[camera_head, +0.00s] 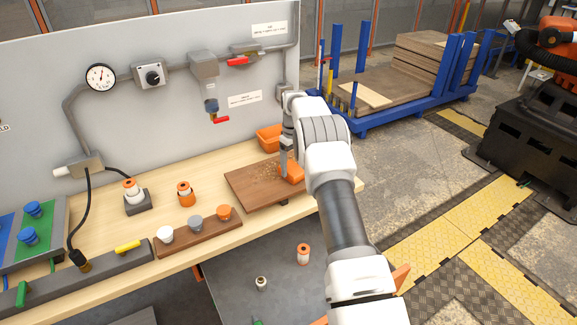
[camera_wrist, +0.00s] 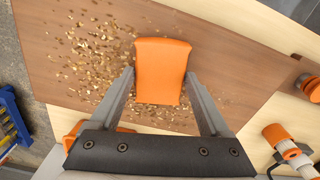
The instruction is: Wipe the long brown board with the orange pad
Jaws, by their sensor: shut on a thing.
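The long brown board (camera_head: 252,188) lies flat on the light wooden bench, partly hidden by my arm in the head view. In the wrist view, the board (camera_wrist: 235,70) carries a scatter of pale crumbs (camera_wrist: 88,55), mostly left of the pad, with some to its right and below. The orange pad (camera_head: 293,174) is at the board's right part in the head view. My gripper (camera_head: 287,166) is shut on it; in the wrist view the pad (camera_wrist: 162,65) sits between the two fingers. The pad appears to be on the board or just above it; contact is unclear.
An orange bin (camera_head: 268,138) stands behind the board against the grey panel. A brown rack (camera_head: 200,236) with white, grey and orange knobs is to the left. An orange-and-white bottle (camera_head: 185,194) stands on the bench nearby. Red-handled valves (camera_head: 221,119) stick out of the panel.

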